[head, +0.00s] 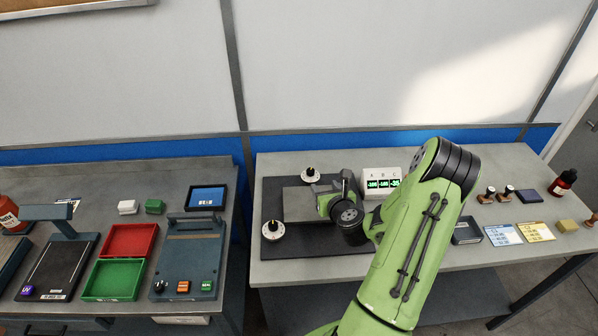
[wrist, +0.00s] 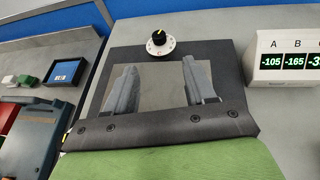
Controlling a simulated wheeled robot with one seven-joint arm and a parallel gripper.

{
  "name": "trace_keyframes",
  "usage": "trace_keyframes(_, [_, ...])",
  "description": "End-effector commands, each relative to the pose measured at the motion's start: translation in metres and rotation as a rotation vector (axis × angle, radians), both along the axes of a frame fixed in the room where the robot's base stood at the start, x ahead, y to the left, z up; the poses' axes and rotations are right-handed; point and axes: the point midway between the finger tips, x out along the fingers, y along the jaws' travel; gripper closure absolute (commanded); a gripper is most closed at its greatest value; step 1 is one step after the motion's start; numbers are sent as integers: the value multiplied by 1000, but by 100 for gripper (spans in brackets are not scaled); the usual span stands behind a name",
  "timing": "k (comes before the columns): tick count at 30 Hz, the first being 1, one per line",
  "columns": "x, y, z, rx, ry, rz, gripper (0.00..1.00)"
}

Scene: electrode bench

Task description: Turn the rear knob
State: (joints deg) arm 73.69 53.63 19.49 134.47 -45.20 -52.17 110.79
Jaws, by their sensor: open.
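The rear knob (head: 310,174) is a black knob on a white dial at the back of a dark board (head: 310,246). It also shows in the wrist view (wrist: 159,38), beyond my fingertips and between them in picture direction. A front knob (head: 273,229) on a white dial stands at the board's left front. My gripper (wrist: 156,75) is open and empty, above the grey plate (wrist: 150,88) in the middle of the board. It is apart from the rear knob. In the head view my wrist covers the right part of the board.
A white display box (head: 382,185) with green readings A, B and C stands right of the board, close to my wrist. Stamps (head: 497,194), cards (head: 503,235) and a red bottle (head: 563,183) lie farther right. A second bench with trays (head: 133,240) is at left.

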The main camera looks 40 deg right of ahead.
Motion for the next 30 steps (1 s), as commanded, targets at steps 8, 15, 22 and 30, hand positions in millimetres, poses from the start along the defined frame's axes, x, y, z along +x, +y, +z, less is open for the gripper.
trace_keyframes(8, [61, -24, -23, -4, -2, 9, 45])
trace_keyframes(15, [105, -45, -46, -3, -1, 7, 45])
trace_keyframes(22, [121, -52, -54, 0, 1, 7, 45])
trace_keyframes(30, [121, -52, -54, 0, 1, 7, 55])
